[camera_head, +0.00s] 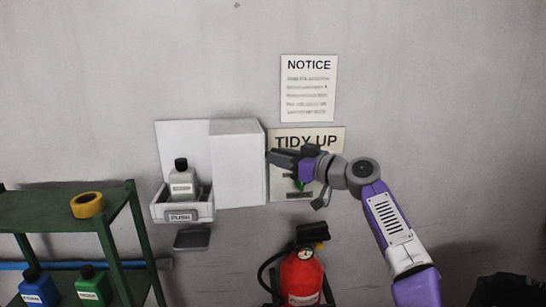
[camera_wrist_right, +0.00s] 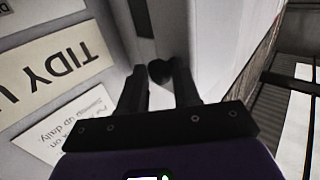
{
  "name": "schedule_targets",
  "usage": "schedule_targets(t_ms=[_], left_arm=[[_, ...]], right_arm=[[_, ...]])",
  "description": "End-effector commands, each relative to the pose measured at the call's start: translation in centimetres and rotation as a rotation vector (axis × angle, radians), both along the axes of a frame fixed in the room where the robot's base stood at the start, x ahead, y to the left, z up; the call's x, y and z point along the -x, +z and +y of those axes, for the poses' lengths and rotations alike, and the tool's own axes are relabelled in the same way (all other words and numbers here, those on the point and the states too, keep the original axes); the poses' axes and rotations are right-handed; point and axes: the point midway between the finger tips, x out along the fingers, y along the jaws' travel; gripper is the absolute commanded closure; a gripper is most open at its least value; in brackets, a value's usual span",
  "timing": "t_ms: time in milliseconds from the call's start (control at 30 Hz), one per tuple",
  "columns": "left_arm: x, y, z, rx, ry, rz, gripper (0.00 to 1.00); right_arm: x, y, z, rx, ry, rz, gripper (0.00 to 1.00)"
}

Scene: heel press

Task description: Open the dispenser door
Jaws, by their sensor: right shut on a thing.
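The dispenser on the wall has a white back panel (camera_head: 183,140) and a tray marked PUSH (camera_head: 181,217). A grey bottle (camera_head: 183,182) with a black cap stands upright in the tray, exposed to view. A white box-shaped part (camera_head: 237,165), seemingly the door, stands beside the bottle on the right. My right gripper (camera_head: 273,157) reaches its right edge from the right. In the right wrist view, its fingers (camera_wrist_right: 158,88) are closed on a small dark knob (camera_wrist_right: 160,72) by a pale surface. The knob is hidden in the head view. My left gripper is out of view.
A NOTICE sheet (camera_head: 308,88) and a TIDY UP sign (camera_head: 308,138) hang on the wall. A red fire extinguisher (camera_head: 302,277) stands below. A green shelf (camera_head: 60,212) at left holds yellow tape (camera_head: 87,205), a blue bottle (camera_head: 38,288) and a green bottle (camera_head: 93,286).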

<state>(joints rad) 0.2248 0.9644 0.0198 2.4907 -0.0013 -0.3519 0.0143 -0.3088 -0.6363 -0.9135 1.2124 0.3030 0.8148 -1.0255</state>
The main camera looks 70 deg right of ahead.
Motion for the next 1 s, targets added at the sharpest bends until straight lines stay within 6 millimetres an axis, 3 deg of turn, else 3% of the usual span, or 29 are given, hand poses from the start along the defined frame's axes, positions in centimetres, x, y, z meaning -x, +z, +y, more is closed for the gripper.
schedule_targets(t_ms=[33,267,300,467,867,1000], left_arm=[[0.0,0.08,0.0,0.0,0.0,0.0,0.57],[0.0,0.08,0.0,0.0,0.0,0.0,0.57],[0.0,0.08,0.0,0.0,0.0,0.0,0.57],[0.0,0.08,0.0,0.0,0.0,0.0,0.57],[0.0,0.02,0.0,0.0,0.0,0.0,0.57],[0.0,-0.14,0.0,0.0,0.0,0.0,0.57]], right_arm=[[0.17,0.77,-0.37,0.009,-0.02,-0.019,1.0],[0.06,0.79,-0.28,0.009,-0.018,-0.019,1.0],[0.06,0.8,-0.27,0.009,-0.018,-0.019,0.67],[0.01,0.72,-0.26,0.008,-0.017,-0.017,0.43],[-0.12,0.32,-0.19,0.006,-0.012,-0.008,0.43],[0.82,0.21,0.02,0.004,-0.014,-0.009,0.43]])
